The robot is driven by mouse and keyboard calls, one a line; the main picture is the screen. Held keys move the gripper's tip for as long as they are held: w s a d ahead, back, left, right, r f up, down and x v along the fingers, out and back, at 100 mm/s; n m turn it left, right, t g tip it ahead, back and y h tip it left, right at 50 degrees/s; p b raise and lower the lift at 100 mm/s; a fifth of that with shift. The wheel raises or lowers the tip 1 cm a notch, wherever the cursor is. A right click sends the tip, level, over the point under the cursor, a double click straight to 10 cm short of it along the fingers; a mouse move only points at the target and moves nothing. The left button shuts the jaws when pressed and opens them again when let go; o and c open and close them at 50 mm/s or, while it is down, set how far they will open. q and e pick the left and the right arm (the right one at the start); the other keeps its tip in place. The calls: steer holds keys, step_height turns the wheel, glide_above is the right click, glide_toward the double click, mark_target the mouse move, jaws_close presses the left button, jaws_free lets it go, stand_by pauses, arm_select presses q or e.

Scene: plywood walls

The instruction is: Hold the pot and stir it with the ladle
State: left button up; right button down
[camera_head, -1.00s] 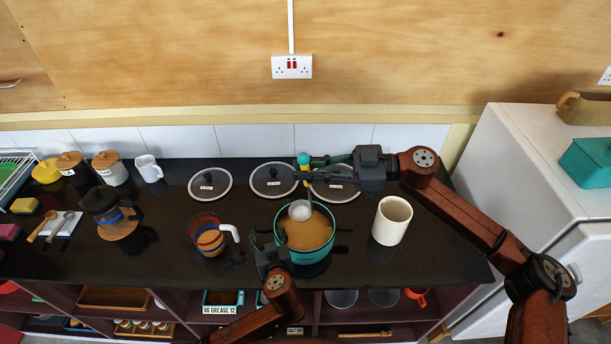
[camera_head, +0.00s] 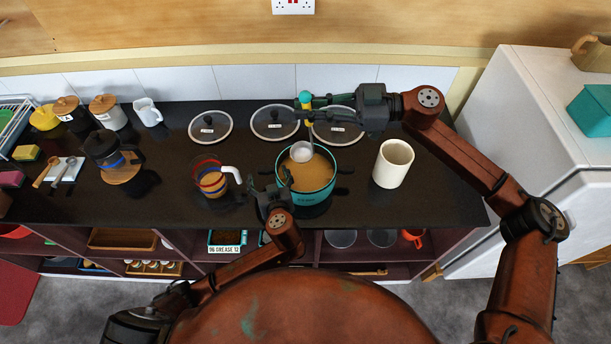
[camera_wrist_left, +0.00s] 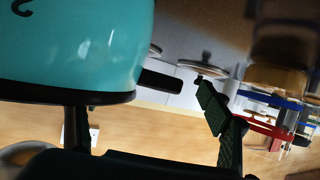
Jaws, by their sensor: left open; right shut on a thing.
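The teal pot (camera_head: 318,197) stands on the dark counter with tan contents. The ladle (camera_head: 301,152) has its pale bowl in the pot, near the back left of the contents. Its upright handle has a yellow and teal top (camera_head: 305,97). My right gripper (camera_head: 312,107) is shut on the ladle's handle above the pot. My left gripper (camera_head: 270,187) is open at the pot's left side. In the left wrist view the pot (camera_wrist_left: 80,45) is very close, and its dark side handle (camera_wrist_left: 160,82) shows between the fingers of my left gripper (camera_wrist_left: 148,125). Contact is unclear.
A glass measuring jug (camera_head: 211,184) stands left of the pot and a cream canister (camera_head: 393,164) to its right. Glass lids (camera_head: 272,122) lie behind. A white cabinet (camera_head: 525,150) bounds the right.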

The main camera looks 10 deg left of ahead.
arm_select(q)
steer(key=shift+s+d, duration=0.3)
steer(key=shift+s, duration=0.15)
arm_select(e)
steer(key=shift+w, duration=0.1)
arm_select(q)
steer(key=v, duration=1.1)
steer(key=shift+a+r, duration=0.1)
steer(key=shift+a, duration=0.05)
